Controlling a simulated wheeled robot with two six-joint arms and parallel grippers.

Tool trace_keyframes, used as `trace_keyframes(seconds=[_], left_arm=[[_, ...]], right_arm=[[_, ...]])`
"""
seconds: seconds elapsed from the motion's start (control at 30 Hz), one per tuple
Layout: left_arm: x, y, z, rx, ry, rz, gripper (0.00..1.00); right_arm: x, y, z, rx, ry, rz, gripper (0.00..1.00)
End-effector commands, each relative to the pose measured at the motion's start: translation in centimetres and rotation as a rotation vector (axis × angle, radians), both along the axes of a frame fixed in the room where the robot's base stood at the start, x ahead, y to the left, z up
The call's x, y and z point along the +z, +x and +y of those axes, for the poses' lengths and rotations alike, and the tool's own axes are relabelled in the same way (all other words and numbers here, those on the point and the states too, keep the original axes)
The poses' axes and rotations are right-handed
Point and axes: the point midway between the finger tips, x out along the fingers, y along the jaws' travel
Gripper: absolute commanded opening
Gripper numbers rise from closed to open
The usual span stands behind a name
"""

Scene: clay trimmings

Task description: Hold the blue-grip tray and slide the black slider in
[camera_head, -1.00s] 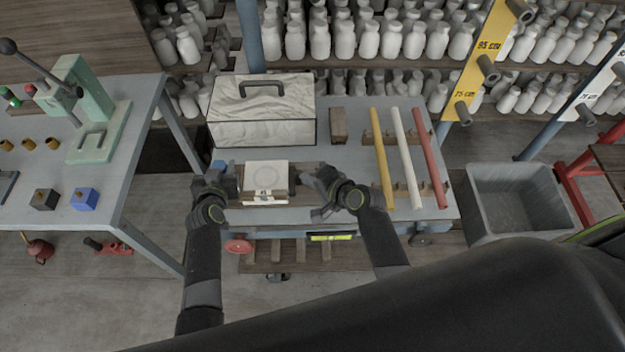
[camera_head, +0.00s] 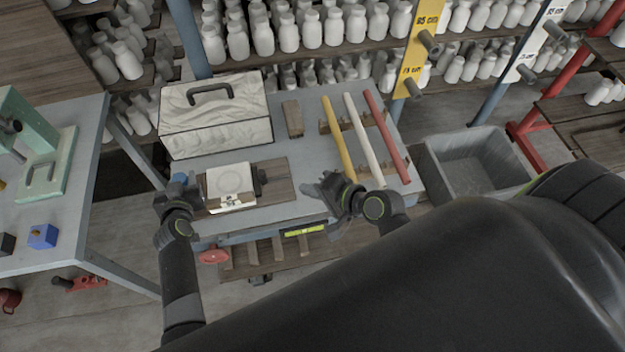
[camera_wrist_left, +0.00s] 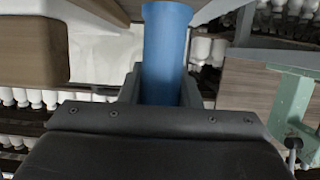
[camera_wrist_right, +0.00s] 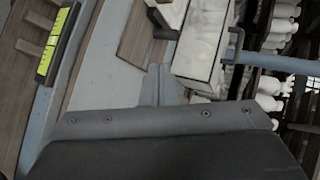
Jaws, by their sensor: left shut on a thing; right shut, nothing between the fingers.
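The tray is a brown wooden board (camera_head: 282,180) on the grey-blue table, with its blue grip (camera_wrist_left: 166,45) at the left end. My left gripper (camera_head: 181,183) is shut on that grip. A white plate (camera_head: 228,178) with a faint circle and a small label at its front lies on the tray. The black slider (camera_head: 260,177) stands against the plate's right side. My right gripper (camera_head: 322,190) is shut and empty, to the right of the tray and apart from the slider. In the right wrist view its fingers (camera_wrist_right: 158,85) point toward the tray's wooden end (camera_wrist_right: 143,40).
A pale marbled case (camera_head: 215,120) with a black handle stands behind the tray. A wooden block (camera_head: 292,118) and yellow, white and red rods (camera_head: 362,127) lie to the right. A grey bin (camera_head: 470,165) stands beyond the table's right edge.

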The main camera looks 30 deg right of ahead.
Motion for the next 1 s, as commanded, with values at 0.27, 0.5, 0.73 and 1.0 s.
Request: trace_keyframes(seconds=[0.27,0.5,0.73,1.0], left_arm=[[-0.41,-0.22,-0.11,-0.001,-0.006,0.012,0.00],[-0.39,-0.21,-0.10,-0.001,-0.007,0.011,0.35],[-0.18,-0.10,-0.05,-0.001,-0.003,0.005,0.55],[-0.03,-0.21,0.03,0.001,-0.001,0.002,0.55]], right_arm=[[0.74,-1.19,-0.65,0.001,0.000,0.001,0.00],[0.73,-1.17,-0.64,0.001,0.000,0.000,0.00],[0.74,-1.14,-0.64,0.001,0.000,0.000,0.00],[0.75,-1.13,-0.64,0.001,0.000,0.000,0.00]])
